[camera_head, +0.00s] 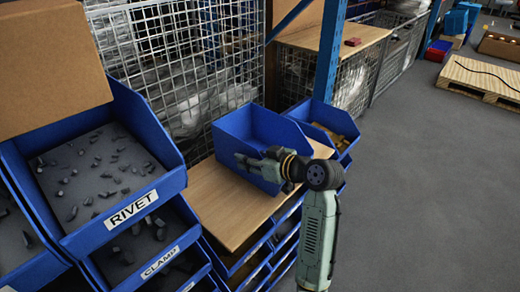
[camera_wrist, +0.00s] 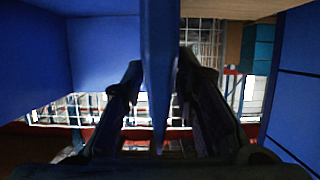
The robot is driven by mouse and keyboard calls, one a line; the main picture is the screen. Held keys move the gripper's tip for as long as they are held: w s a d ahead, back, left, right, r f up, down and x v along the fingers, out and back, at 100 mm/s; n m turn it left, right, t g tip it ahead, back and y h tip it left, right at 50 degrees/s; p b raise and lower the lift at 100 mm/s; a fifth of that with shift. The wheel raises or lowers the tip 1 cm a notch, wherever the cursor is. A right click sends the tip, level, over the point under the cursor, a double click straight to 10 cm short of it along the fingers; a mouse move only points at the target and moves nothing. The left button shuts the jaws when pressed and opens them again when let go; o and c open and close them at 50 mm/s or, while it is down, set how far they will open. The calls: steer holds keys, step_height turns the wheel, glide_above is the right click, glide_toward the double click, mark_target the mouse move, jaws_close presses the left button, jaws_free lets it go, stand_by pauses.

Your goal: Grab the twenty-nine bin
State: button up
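A blue open-topped bin (camera_head: 240,152) stands on a wooden shelf top in the head view. No number can be read on it, so I cannot tell if it is the twenty-nine bin. My gripper (camera_head: 252,163) is at the bin's near front side, partly over its wall. In the wrist view a thin blue wall (camera_wrist: 160,62) runs between the two dark fingers of my gripper (camera_wrist: 160,75). The fingers look apart, with narrow gaps beside the wall lower down. Contact at the tips cannot be made out.
A blue RIVET bin (camera_head: 150,205) with dark pieces and a cardboard box (camera_head: 50,65) stand at left. Another blue bin (camera_head: 335,118) sits right behind. A blue post (camera_head: 328,50) and wire mesh (camera_head: 180,60) rise behind.

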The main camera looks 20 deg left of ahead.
steer(key=shift+a, duration=0.2)
steer(key=shift+c, duration=0.6)
jaws_close()
